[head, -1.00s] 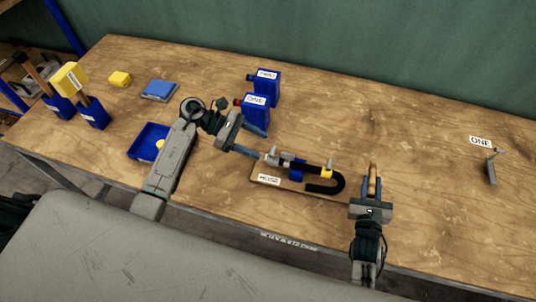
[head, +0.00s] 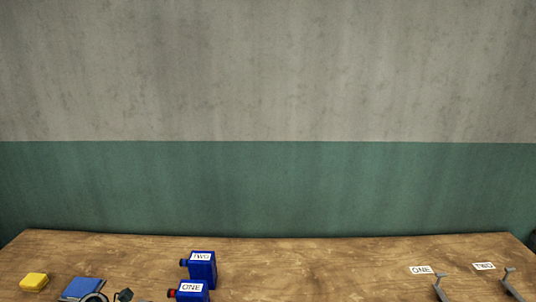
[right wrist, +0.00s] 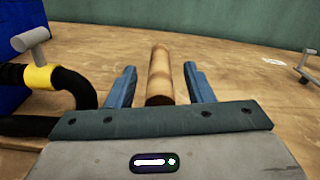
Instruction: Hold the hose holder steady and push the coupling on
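My right gripper (right wrist: 158,90) is open in the right wrist view, with a wooden rod (right wrist: 160,75) lying between its two blue fingers. A gap shows on each side of the rod. A black hose (right wrist: 78,85) with a yellow band (right wrist: 41,77) curves at the left of that view, beside the left finger. A grey T-shaped piece (right wrist: 31,40) stands just above the band. A large blue body (right wrist: 10,90) at the left edge is cut off; I cannot tell if it is the holder. My left gripper is out of frame, and I cannot make out the coupling.
The head view shows mostly wall. A yellow block (head: 34,281) and a blue block (head: 80,289) are at left.

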